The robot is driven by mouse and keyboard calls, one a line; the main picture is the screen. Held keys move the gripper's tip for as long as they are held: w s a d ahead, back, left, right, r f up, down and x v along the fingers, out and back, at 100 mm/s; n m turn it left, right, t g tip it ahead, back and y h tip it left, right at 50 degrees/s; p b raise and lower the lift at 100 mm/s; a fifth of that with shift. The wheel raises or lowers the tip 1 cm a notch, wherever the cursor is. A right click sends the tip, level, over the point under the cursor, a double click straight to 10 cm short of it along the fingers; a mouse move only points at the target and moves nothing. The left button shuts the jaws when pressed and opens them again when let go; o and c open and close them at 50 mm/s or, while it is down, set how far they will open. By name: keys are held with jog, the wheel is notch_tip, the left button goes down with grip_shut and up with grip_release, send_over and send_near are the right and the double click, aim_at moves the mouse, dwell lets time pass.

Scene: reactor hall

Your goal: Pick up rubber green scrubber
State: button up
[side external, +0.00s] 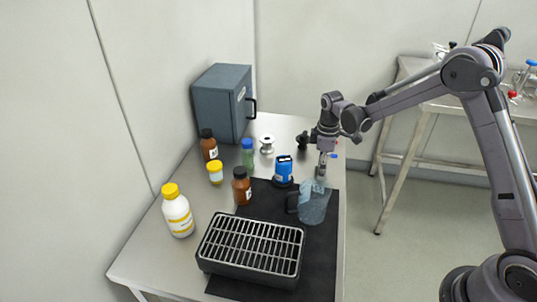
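I cannot make out a green rubber scrubber in the side external view. The only clearly green thing is a small bottle (248,157) with a blue cap, upright at the back of the table. My gripper (322,174) points down at the table's right side, just above or behind the mouth of a translucent blue-grey jug (314,206) with a dark handle. The fingers are small and close together here, and I cannot tell whether they are open or hold anything.
On the steel table (150,258) stand a black rack (250,250), a white bottle (178,215), brown bottles (242,188), a yellow-capped jar (215,174), a blue device (283,172), a metal spool (267,145) and a grey cabinet (220,105). The black mat (320,260) has bare room at front right.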

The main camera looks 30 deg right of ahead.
jog(key=c, duration=0.4)
jog(key=shift+o, duration=0.2)
jog(key=shift+r, duration=0.2)
